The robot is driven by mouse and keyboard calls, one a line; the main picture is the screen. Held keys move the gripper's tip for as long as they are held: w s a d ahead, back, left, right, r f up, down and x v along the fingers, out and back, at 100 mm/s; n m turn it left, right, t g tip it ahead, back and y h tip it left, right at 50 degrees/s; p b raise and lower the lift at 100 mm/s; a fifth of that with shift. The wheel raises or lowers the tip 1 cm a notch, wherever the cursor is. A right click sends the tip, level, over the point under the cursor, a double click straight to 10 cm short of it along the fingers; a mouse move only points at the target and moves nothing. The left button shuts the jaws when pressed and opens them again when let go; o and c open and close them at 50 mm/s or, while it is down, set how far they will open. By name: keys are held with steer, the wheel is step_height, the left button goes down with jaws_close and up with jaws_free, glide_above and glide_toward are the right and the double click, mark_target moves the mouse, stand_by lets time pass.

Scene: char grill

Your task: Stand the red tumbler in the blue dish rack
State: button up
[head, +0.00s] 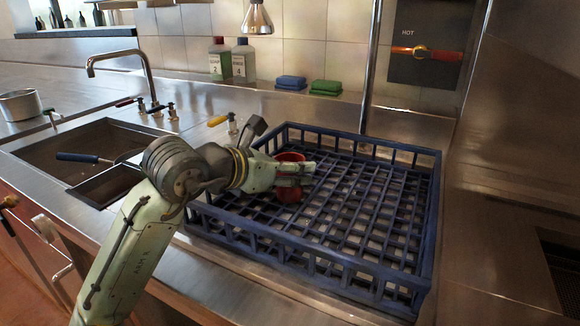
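The blue dish rack (421,207) is a large open grid crate on the steel counter, right of the sink. The red tumbler (289,157) is inside the rack's outline, near its back left part. It looks upright, and its rim and lower side show. My gripper (302,174) reaches over the rack's left side, with its fingers across the middle of the tumbler. The fingers hide part of the tumbler, and I cannot tell whether they press on it. I also cannot tell whether the tumbler's base touches the grid.
A sink (42,149) with a faucet (143,62) lies to the left, a dark-handled utensil (80,157) in it. Two bottles (243,62) and blue (291,82) and green (326,87) sponges stand behind. A vertical pipe (371,70) rises behind the rack.

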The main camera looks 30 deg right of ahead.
steer(key=o, duration=0.4)
steer(key=shift+r, duration=0.1)
